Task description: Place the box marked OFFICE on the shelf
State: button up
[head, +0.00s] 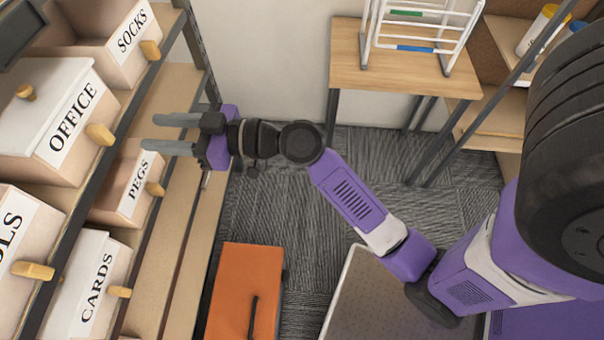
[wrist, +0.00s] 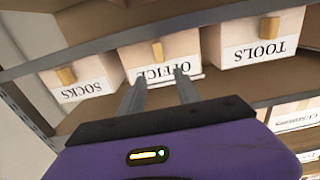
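The box marked OFFICE (head: 45,108) is pale with a white lid, a white label and a yellow knob on its front. It stands on the upper level of the shelf (head: 125,116), between the boxes SOCKS and TOOLS. In the wrist view the OFFICE box (wrist: 182,48) appears upside down, beyond my fingers. My gripper (head: 150,132) is open and empty, in front of the shelf and pointing left towards it. In the wrist view the spread fingertips (wrist: 160,77) overlap the OFFICE label, but in the head view they are apart from the box.
PEGS (head: 122,190) and CARDS (head: 88,285) boxes stand on the level below. An orange case (head: 245,290) lies on the carpet. A wooden table (head: 400,75) with a white rack (head: 420,30) stands at the back. Carpet between shelf and table is clear.

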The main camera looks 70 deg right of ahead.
jog(key=s+f+m+g+h, duration=0.2)
jog(key=s+f+m+h, duration=0.25)
jog(key=s+f, duration=0.95)
jog(key=s+a+r, duration=0.2)
jog(key=s+r, duration=0.1)
jog(key=s, duration=0.6)
jog(key=s+a+r+n+h, duration=0.1)
jog(key=s+r, duration=0.2)
jog(key=s, duration=0.6)
jog(key=shift+a+r, duration=0.4)
